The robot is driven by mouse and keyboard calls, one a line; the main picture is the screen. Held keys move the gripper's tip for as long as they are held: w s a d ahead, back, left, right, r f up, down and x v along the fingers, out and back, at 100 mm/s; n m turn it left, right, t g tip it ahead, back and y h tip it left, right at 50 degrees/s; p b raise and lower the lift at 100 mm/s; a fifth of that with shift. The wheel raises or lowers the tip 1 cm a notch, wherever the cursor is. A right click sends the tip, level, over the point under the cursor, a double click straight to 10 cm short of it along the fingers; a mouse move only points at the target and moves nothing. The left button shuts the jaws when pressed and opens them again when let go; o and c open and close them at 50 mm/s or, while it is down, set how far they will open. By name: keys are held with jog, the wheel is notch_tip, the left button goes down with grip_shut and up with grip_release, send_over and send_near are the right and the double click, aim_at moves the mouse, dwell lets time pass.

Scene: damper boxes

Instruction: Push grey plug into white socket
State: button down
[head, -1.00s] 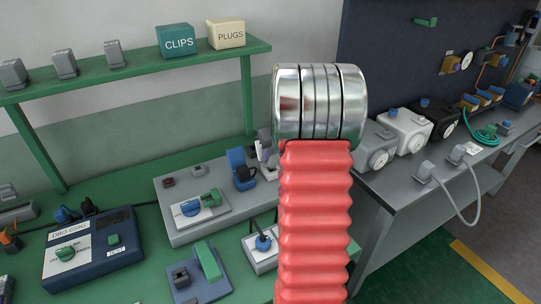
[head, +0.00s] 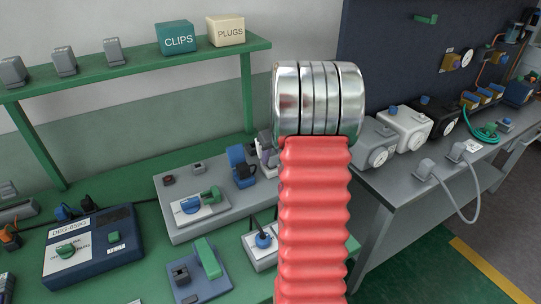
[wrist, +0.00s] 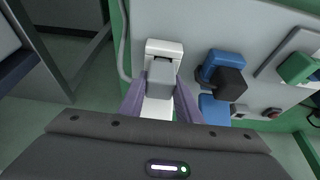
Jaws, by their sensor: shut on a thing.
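The grey plug (wrist: 160,76) is in the wrist view, held between the two purple fingertips of my gripper (wrist: 160,90). The white socket (wrist: 164,47) is on the grey bench box, just beyond the plug. The plug overlaps the socket's near part and looks lined up with it. I cannot tell how deep the plug sits. In the head view my red arm hides most of this spot; only a bit of purple and white shows at its left edge.
A blue socket with a black plug (wrist: 231,83) stands close to the right of the white socket. A green-handled unit (wrist: 298,67) is further right. A pale cable (wrist: 123,45) runs down the left edge of the box. In the head view, a blue-black box (head: 92,246) stands at left.

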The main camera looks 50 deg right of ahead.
jog(key=shift+f, duration=0.7)
jog(key=c, duration=1.2)
grip_release()
jog(key=v, duration=1.3)
jog(key=shift+r, duration=0.35)
jog(key=shift+s+m, duration=0.1)
jog(key=shift+m, duration=0.2)
